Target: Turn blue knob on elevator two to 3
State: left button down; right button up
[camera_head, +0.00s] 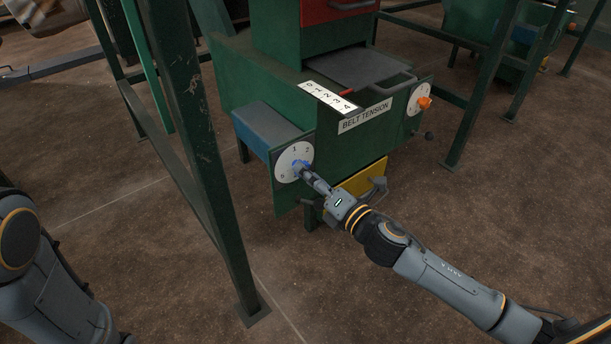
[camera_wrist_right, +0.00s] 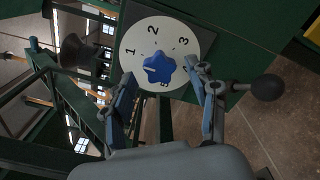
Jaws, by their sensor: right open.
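The blue knob (camera_head: 299,165) sits on a white round dial (camera_head: 283,172) at the left of the green machine's front. In the right wrist view the star-shaped blue knob (camera_wrist_right: 159,67) is at the middle of the dial (camera_wrist_right: 190,48), with 1, 2 and 3 around it. A pale mark on the knob faces roughly the left, near the 1 side; its exact setting is hard to tell. My right gripper (camera_wrist_right: 164,82) is open, its fingers on either side of the knob, and contact cannot be told. In the head view my right gripper (camera_head: 309,173) is at the dial.
An orange knob (camera_head: 424,103) on another dial is at the machine's right. A BELT TENSION label (camera_head: 364,116) and a numbered strip (camera_head: 328,97) lie between. A black ball handle (camera_wrist_right: 268,87) stands right of my fingers. A green post (camera_head: 205,150) rises left of the machine.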

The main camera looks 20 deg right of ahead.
jog(key=shift+x, duration=1)
jog(key=c, duration=1.1)
jog(key=shift+c, duration=0.2)
